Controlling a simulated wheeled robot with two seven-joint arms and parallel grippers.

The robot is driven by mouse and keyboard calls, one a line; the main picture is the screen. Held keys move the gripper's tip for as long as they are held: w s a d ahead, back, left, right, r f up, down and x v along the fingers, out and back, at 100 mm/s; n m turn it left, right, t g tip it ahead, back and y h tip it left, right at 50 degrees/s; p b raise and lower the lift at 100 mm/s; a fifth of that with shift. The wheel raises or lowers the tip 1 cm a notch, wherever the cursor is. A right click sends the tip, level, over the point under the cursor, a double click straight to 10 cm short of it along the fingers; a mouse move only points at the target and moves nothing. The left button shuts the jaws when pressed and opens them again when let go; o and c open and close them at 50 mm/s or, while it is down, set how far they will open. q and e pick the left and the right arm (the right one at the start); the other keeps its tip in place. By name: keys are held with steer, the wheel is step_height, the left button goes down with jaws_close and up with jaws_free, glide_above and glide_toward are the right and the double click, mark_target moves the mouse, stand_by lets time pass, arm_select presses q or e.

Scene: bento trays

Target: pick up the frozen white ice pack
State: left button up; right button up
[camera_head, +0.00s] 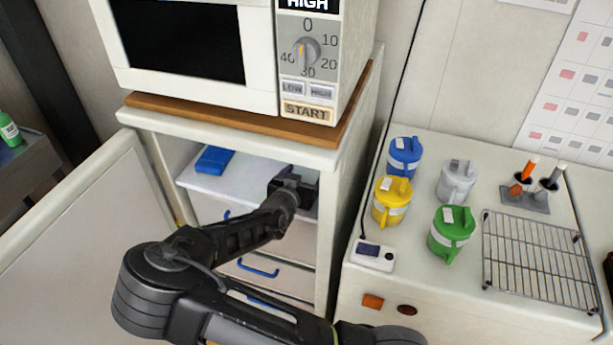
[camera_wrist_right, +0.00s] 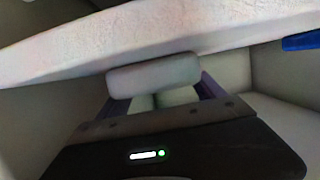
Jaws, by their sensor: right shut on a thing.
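My right gripper (camera_head: 295,182) reaches through the open front of the cabinet under the microwave, at the right end of a frosty white shelf (camera_head: 240,180). In the right wrist view, a small pale block with rounded edges, the white ice pack (camera_wrist_right: 153,74), sits between the fingers of my right gripper (camera_wrist_right: 160,92), which is shut on it. The pack lies close against the frosty shelf edge (camera_wrist_right: 60,62); I cannot tell whether they touch. In the head view the gripper hides the pack. My left gripper is not in view.
A blue pack (camera_head: 214,160) lies on the shelf's left; blue also shows in the wrist view (camera_wrist_right: 302,42). Drawers with blue handles (camera_head: 258,270) sit below. The cabinet door (camera_head: 90,240) stands open at left. Several lidded cups, including a green one (camera_head: 452,232), and a wire rack (camera_head: 540,262) occupy the right counter.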

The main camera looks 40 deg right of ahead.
mark_target(304, 176)
steer(key=c, duration=1.1)
steer(key=shift+r, duration=0.2)
steer(key=shift+r, duration=0.45)
step_height(304, 176, up, 2)
steer(key=shift+b, duration=0.6)
steer(key=v, duration=0.2)
steer(key=f+v, duration=0.1)
steer(key=v, duration=0.4)
steer(key=shift+s+a+f, duration=0.15)
steer(key=shift+a+f, duration=0.1)
steer(key=shift+a, duration=0.25)
steer(key=p+v, duration=0.1)
steer(key=v, duration=0.1)
steer(key=shift+s+a+p, duration=0.3)
steer(key=s+a+p, duration=0.2)
steer(key=s+a, duration=0.2)
steer(key=a, duration=0.2)
steer(key=shift+s+f, duration=0.2)
steer(key=shift+f, duration=0.2)
